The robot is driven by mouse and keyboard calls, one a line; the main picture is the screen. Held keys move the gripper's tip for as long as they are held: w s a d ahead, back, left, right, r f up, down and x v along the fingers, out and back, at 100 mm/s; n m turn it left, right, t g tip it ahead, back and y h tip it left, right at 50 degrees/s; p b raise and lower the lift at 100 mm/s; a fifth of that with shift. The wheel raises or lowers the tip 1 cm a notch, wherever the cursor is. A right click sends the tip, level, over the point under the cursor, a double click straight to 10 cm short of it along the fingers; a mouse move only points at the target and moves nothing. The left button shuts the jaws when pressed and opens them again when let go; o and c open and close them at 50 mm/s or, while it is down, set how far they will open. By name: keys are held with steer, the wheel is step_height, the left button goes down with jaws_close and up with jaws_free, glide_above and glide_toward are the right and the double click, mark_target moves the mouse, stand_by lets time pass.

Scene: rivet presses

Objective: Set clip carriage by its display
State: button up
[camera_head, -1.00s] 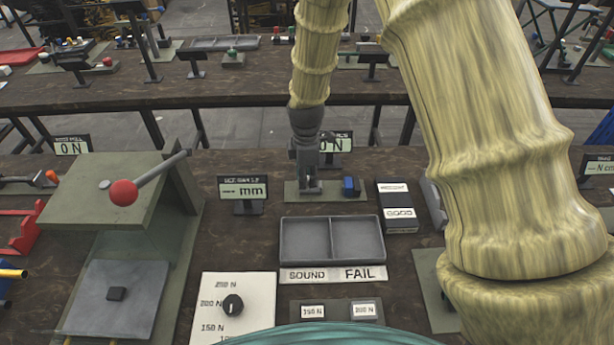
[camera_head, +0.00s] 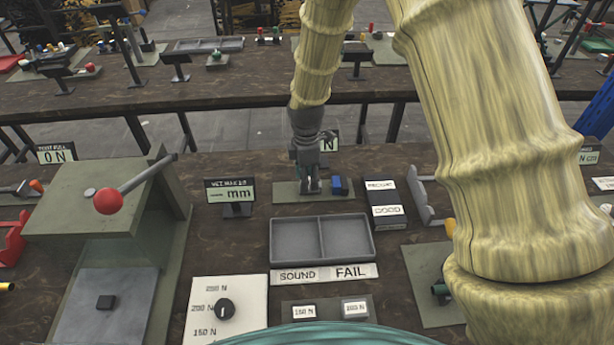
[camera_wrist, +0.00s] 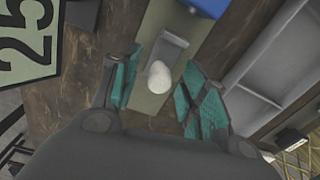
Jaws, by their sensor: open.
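A low green base plate (camera_head: 290,192) on the near bench carries a blue block (camera_head: 341,186); the block also shows at the top of the wrist view (camera_wrist: 207,6). My gripper (camera_head: 311,184) is open and low over this plate, left of the blue block. In the wrist view, a pale rounded knob (camera_wrist: 159,77) and a grey bracket (camera_wrist: 170,46) lie between my spread teal fingers (camera_wrist: 160,92). I cannot tell whether the fingers touch the knob, or which part is the clip carriage. A display (camera_head: 331,141) behind is mostly hidden by my wrist; the wrist view shows large digits (camera_wrist: 25,45) reading 25, cropped.
A two-compartment grey tray (camera_head: 320,240) stands in front, with SOUND and FAIL labels. A mm display (camera_head: 231,196) stands left of the plate, and a dark labelled box (camera_head: 386,204) right. A red-knobbed lever press (camera_head: 107,201) is further left.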

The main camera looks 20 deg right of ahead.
steer(key=shift+r, duration=0.1)
step_height(320, 180, up, 12)
steer(key=shift+w, duration=0.25)
stand_by(0.5)
